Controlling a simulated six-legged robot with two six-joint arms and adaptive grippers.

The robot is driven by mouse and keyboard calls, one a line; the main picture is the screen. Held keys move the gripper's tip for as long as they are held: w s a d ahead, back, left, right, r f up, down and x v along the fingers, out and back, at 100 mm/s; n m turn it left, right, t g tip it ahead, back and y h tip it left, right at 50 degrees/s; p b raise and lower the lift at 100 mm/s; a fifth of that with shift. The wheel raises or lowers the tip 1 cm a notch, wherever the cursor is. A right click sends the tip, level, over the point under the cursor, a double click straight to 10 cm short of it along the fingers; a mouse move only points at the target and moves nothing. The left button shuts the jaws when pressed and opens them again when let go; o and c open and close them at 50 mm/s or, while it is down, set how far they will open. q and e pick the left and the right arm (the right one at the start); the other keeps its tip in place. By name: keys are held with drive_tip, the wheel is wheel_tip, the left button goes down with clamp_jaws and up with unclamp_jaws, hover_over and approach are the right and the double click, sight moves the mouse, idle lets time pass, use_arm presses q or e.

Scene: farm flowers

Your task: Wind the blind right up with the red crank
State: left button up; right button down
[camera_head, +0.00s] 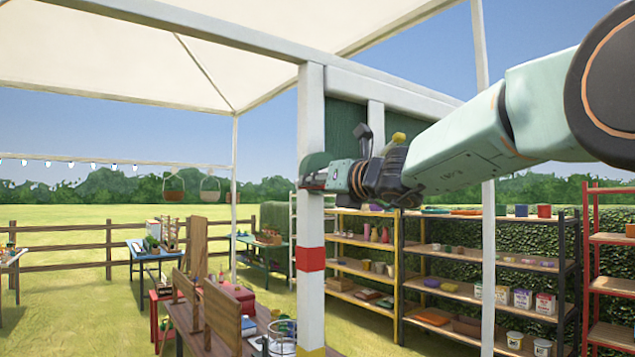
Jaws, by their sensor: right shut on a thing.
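My right arm comes in from the right, and its gripper (314,172) is at the white post (311,110), above the post's red band. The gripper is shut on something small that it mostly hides. The red crank cannot be made out clearly; the gripper covers that spot. The green blind (345,118) shows as dark green panels behind the white frame, right of the post. Its lower edge is hidden behind my arm, and shelves show below the arm. My left gripper is not in view.
A wooden bench (255,325) with upright boards stands below, left of the post. A yellow shelf rack (362,268) and a dark rack (490,255) with pots stand behind, right of the post. A thin white pole (488,260) stands nearer the right. Grass is open at the left.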

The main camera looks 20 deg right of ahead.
drive_tip(key=shift+f, duration=0.15)
drive_tip(key=c, duration=1.5)
unclamp_jaws()
drive_tip(key=o, duration=0.3)
drive_tip(key=shift+w+a, duration=0.15)
drive_tip(key=shift+w, duration=0.2)
drive_tip(key=shift+o, duration=0.2)
drive_tip(key=shift+s, duration=0.15)
